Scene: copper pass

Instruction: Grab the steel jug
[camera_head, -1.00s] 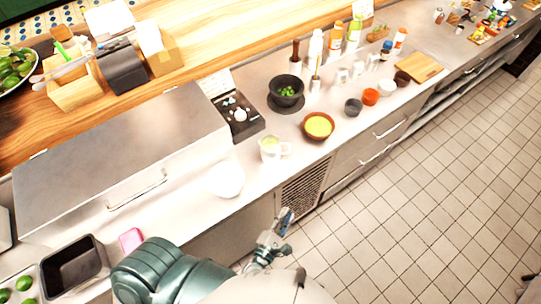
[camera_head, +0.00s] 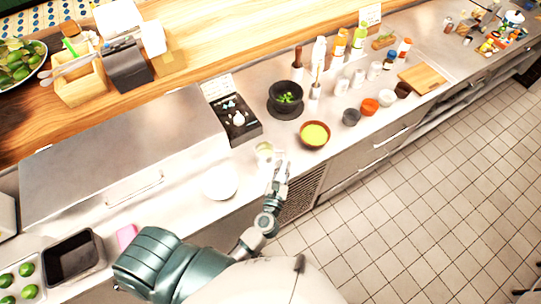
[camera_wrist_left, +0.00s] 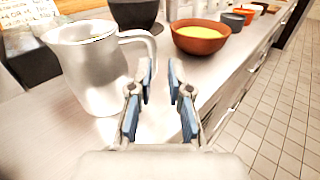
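The steel jug (camera_wrist_left: 88,72) stands upright on the steel counter in the left wrist view, with its handle on the right side, toward my fingers. In the head view the jug (camera_head: 263,152) is pale and partly hidden by my gripper. My left gripper (camera_wrist_left: 160,72) is open and empty, its two blue-padded fingers apart just right of the jug's handle. No finger is visibly closed on the handle. In the head view the left gripper (camera_head: 280,165) is at the counter's front edge beside the jug. My right gripper is not in view.
A terracotta bowl of yellow food (camera_wrist_left: 201,38) stands behind and right of the jug. A dark bowl with greens (camera_head: 286,97) is farther back. A white bowl (camera_head: 220,182) is left of the jug. A black box (camera_head: 238,121) lies behind it. The tiled floor (camera_head: 420,210) is clear.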

